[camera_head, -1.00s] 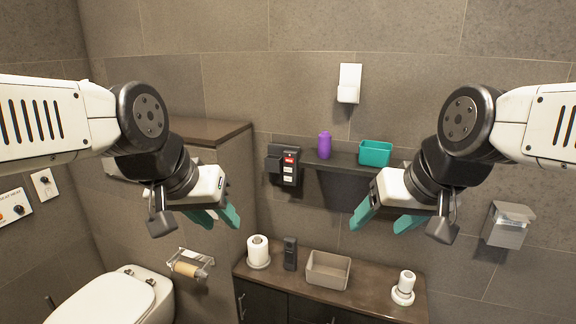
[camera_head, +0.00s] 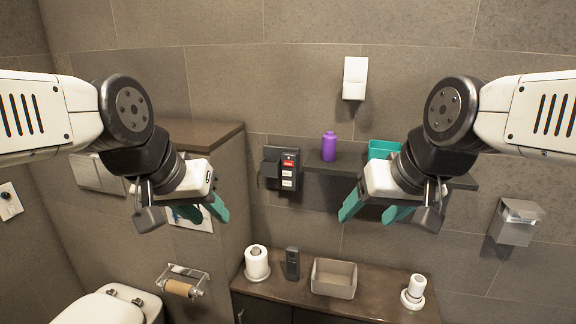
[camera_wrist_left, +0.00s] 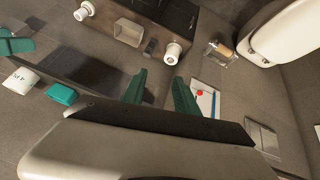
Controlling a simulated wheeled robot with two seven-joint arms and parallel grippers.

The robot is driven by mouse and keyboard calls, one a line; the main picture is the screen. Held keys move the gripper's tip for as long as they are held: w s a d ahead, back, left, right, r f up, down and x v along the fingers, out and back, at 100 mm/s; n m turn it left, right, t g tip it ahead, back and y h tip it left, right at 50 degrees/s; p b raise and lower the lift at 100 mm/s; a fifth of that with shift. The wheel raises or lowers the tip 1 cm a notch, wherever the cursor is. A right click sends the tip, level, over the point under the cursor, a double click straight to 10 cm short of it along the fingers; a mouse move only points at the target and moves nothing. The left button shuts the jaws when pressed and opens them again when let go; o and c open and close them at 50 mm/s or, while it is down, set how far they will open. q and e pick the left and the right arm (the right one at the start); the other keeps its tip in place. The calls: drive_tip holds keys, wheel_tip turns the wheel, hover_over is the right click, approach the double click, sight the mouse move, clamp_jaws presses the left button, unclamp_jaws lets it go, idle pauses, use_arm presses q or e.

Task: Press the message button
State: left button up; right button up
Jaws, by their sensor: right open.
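A dark wall phone (camera_head: 271,168) hangs left of the shelf. Its key panel has a red key (camera_head: 290,160) at the top and white keys below; the lettering is too small to read. My left gripper (camera_head: 203,213) is open and empty, left of and lower than the phone in the picture. Its parted teal fingers (camera_wrist_left: 160,94) show in the left wrist view. Behind it is a white panel (camera_head: 180,219), partly hidden; in the wrist view the panel (camera_wrist_left: 207,105) shows a red dot and a blue strip. My right gripper (camera_head: 370,208) is open and empty, right of the phone.
The dark shelf (camera_head: 345,163) holds a purple bottle (camera_head: 329,146) and a teal box (camera_head: 383,149). Below, a brown counter (camera_head: 385,311) holds paper rolls, a dark handset and a beige bin (camera_head: 334,279). A toilet (camera_head: 105,308) and paper holder (camera_head: 183,285) are at lower left.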

use_arm(q)
clamp_jaws()
idle(1.5)
